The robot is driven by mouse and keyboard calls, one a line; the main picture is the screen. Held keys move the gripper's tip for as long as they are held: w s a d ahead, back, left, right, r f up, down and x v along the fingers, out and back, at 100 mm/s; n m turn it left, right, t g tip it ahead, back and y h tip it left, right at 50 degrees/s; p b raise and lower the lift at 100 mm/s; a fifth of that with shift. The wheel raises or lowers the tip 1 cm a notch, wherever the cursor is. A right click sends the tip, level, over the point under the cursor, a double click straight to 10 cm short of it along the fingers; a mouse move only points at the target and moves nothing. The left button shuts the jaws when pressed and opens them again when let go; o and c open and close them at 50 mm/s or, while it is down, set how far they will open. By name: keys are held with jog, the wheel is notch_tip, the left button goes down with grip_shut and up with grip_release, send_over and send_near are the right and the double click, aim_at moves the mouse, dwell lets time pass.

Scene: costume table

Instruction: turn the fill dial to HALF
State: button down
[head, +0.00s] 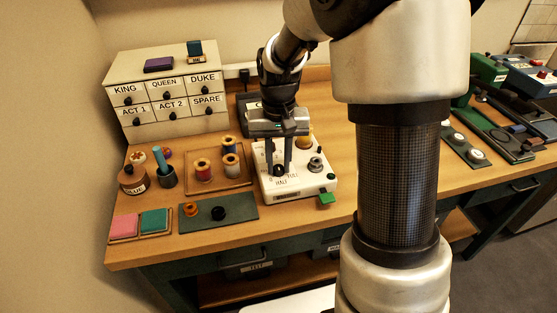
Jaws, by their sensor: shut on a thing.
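A cream-coloured machine (316,185) sits on the wooden table in the head view. The lettering on its top, including HALF and FULL, is small and partly hidden. The black fill dial (279,171) is on the left part of its top, above the HALF lettering. My gripper (279,169) points down from above with its fingers shut on the dial. The fingers cover part of the dial, so I cannot tell which mark its pointer faces. A grey round knob (316,163) stands to the right, apart from my gripper.
A labelled drawer cabinet (166,96) stands at the back left. A tray of thread spools (217,180) is left of the machine. A dark green mat (219,213) lies in front of it. A green tab (326,198) sticks out at the machine's front right.

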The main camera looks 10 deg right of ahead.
aim_at(278, 167)
jog(key=shift+r, duration=0.1)
dwell(0.5)
jog(key=c, duration=1.5)
grip_release()
notch_tip(278, 167, up, 17)
jog(key=p, duration=0.2)
jog(key=shift+r+p, duration=0.2)
jog(key=shift+p, duration=0.1)
